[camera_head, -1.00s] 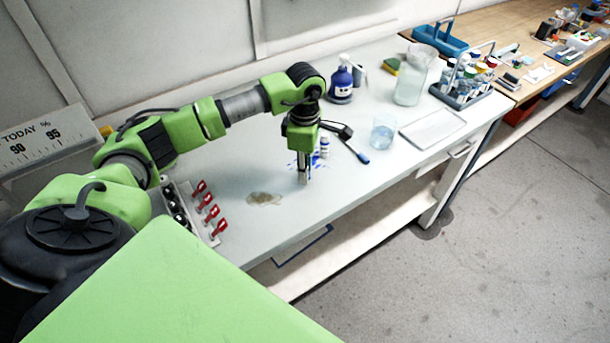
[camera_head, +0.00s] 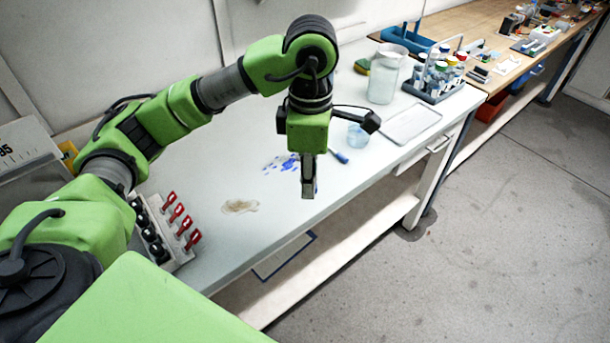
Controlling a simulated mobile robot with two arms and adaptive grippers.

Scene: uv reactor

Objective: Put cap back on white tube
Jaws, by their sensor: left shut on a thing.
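My left gripper (camera_head: 309,188) hangs pointing down over the front part of the white bench (camera_head: 345,192). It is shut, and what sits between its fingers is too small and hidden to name. I cannot make out the white tube or its cap; my gripper and arm cover part of the bench behind them. My right gripper is not in view.
Blue spots (camera_head: 285,163) and a brown stain (camera_head: 240,206) mark the bench. Red-handled items (camera_head: 180,213) stand at left. A beaker (camera_head: 358,135), tray (camera_head: 410,123), large jar (camera_head: 384,75) and bottle caddy (camera_head: 437,80) stand to the right. The bench's front edge is close.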

